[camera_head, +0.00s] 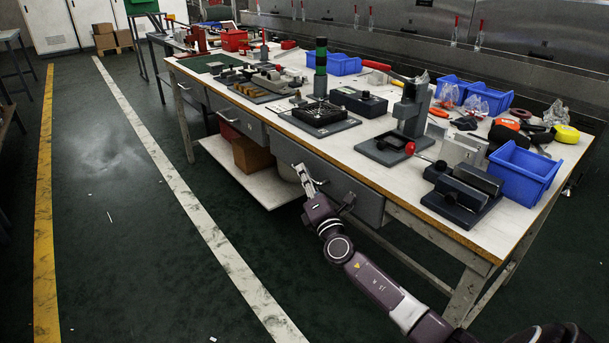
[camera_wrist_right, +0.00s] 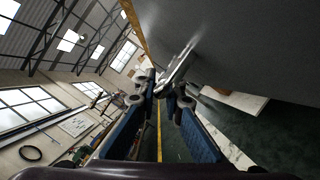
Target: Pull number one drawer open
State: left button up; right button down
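The workbench has several grey drawers under its top. The nearest drawer (camera_head: 349,193) has a plain grey front and looks closed; the middle drawer (camera_head: 243,122) and the far-left drawer (camera_head: 190,90) also look closed. I can read no number on them. My right gripper (camera_head: 306,177) is at the left part of the nearest drawer's front. In the right wrist view, a silver handle (camera_wrist_right: 177,66) on the grey front (camera_wrist_right: 256,45) reaches between the fingertips of this gripper (camera_wrist_right: 163,92). Whether both fingers touch it is unclear. My left gripper is not in view.
The bench top (camera_head: 345,131) carries tools, fixtures and a blue bin (camera_head: 524,173) at the near right. Bench legs stand close to my right arm. The green floor left of the bench is clear.

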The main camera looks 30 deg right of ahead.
jog(key=shift+a, duration=0.1)
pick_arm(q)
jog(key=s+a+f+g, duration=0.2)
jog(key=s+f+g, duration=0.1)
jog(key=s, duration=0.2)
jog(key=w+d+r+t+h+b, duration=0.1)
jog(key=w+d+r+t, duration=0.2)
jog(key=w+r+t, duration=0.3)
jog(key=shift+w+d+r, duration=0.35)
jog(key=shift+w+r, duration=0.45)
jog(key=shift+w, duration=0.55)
pick_arm(e)
jog(key=s+a, duration=0.2)
jog(key=a, duration=2.5)
jog(key=shift+s+f, duration=0.1)
jog(key=c, duration=2.3)
grip_release()
